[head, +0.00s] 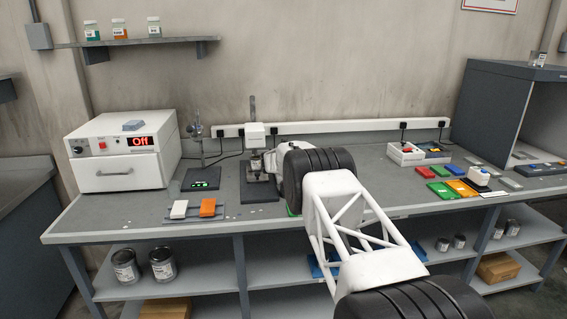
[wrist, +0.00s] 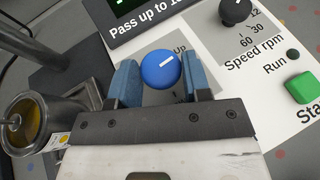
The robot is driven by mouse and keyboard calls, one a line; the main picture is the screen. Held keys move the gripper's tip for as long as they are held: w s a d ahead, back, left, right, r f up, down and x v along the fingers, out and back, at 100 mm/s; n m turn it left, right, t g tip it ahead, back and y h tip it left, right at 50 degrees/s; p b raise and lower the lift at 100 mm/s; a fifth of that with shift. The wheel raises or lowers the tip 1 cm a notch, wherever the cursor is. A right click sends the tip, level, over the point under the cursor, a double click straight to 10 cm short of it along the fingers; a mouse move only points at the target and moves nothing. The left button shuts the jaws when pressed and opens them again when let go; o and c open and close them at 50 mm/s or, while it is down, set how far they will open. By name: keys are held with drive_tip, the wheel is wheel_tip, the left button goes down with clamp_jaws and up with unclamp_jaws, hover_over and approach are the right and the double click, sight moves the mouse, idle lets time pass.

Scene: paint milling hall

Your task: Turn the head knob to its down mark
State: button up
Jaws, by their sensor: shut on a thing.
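The head knob (wrist: 158,72) is a round blue knob with a white pointer line, on a grey plate of a white panel in the wrist view. My gripper (wrist: 161,76) is shut on it, one blue finger pad on each side. The white line points toward the right of the picture and slightly up. The word "Up" is printed just above and right of the knob. The down mark cannot be made out; the gripper covers the lower part of the plate. In the head view my arm hides the knob.
The panel also carries a black speed knob (wrist: 235,10) and a green start button (wrist: 302,90). A metal vessel (wrist: 38,120) stands left of my gripper. On the bench are a white oven (head: 124,150) reading "Off" and an orange block (head: 208,207).

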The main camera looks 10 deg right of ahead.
drive_tip(key=shift+w+a+m+g+h, duration=0.15)
drive_tip(key=shift+m+g+h, duration=0.75)
drive_tip(key=shift+m+h, duration=0.45)
drive_tip(key=shift+w+a+m+g+h, duration=0.1)
drive_tip(key=shift+a+m+g+h, duration=0.05)
drive_tip(key=shift+m+g+h, duration=0.95)
drive_tip(key=shift+r+m+h, duration=0.1)
drive_tip(key=shift+m+h, duration=0.15)
drive_tip(key=shift+m, duration=0.2)
drive_tip(key=o, duration=0.8)
drive_tip(key=shift+s+d+n+t, duration=0.1)
drive_tip(key=shift+n+t, duration=0.4)
drive_tip(key=shift+s+d+n+t+y, duration=0.15)
drive_tip(key=shift+n+t+y, duration=0.55)
drive_tip(key=shift+n+y, duration=0.5)
drive_tip(key=shift+s+d+n+t+y, duration=0.15)
drive_tip(key=shift+n+t+y, duration=0.55)
drive_tip(key=shift+n+y, duration=0.45)
drive_tip(key=shift+d+n+t+y, duration=0.15)
drive_tip(key=shift+n+t+y, duration=0.25)
drive_tip(key=shift+n+y, duration=1)
drive_tip(key=shift+d+n+t+y, duration=0.1)
drive_tip(key=shift+n+t+y, duration=0.3)
drive_tip(key=shift+n+y, duration=0.95)
